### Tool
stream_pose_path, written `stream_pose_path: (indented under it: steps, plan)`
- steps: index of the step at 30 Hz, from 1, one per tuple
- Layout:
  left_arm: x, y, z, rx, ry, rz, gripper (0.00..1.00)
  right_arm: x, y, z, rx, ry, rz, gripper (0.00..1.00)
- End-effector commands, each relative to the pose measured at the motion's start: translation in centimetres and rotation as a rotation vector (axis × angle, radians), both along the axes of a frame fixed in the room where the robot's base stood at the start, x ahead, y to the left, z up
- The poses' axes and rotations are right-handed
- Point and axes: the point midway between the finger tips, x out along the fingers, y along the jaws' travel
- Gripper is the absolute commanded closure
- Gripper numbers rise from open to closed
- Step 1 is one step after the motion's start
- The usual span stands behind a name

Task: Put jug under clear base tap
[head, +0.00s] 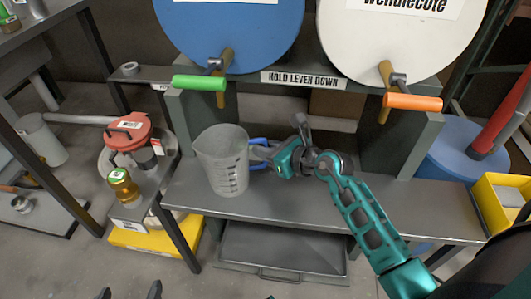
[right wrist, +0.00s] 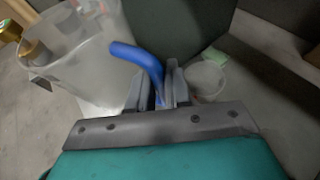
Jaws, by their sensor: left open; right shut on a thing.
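The translucent grey measuring jug (head: 222,160) is upright at the left part of the metal bench, below the green-handled tap (head: 200,83) of the blue drum. I cannot tell whether its base touches the bench. My right gripper (head: 268,155) is shut on the jug's blue handle (head: 258,141). In the right wrist view the handle (right wrist: 146,60) passes between the fingers (right wrist: 158,92), with the jug (right wrist: 82,58) to the left. An orange-handled tap (head: 412,102) is on the white drum. My left gripper (head: 130,294) is open and empty at the bottom edge, mostly out of frame.
The bench (head: 330,205) is clear right of the jug, with my right arm above it. A side stand at left holds a red-lidded container (head: 128,130) and a small amber bottle (head: 122,184). A yellow bin (head: 500,200) is at right. A sign (head: 303,79) reads "HOLD LEVER DOWN".

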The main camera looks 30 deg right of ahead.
Motion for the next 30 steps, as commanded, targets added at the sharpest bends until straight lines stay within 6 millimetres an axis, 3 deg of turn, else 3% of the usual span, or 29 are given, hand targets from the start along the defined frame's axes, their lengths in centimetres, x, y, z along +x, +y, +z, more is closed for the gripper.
stream_pose_path:
  steps: [8, 9, 16, 24, 30]
  plan:
    - [0.4, -0.1, 0.7, -0.004, -0.014, -0.002, 0.01, 0.0, 0.0, -0.1, -0.001, 0.001, 0.0, 1.0]
    - [0.4, -0.2, 0.8, -0.004, -0.014, -0.002, 0.01, 0.0, 0.0, -0.1, -0.002, 0.001, 0.0, 0.78]
    - [0.4, -0.3, 0.8, -0.009, -0.013, 0.0, 0.01, 0.0, 0.0, -0.1, -0.002, 0.001, 0.001, 0.56]
    - [0.3, -0.4, 0.8, -0.015, -0.01, 0.004, 0.01, 0.0, 0.0, 0.2, -0.002, 0.0, 0.001, 0.56]
    - [0.2, -0.4, 1.4, -0.014, -0.014, 0.005, 0.01, -2.2, -0.9, 1.2, -0.005, 0.003, 0.0, 0.56]
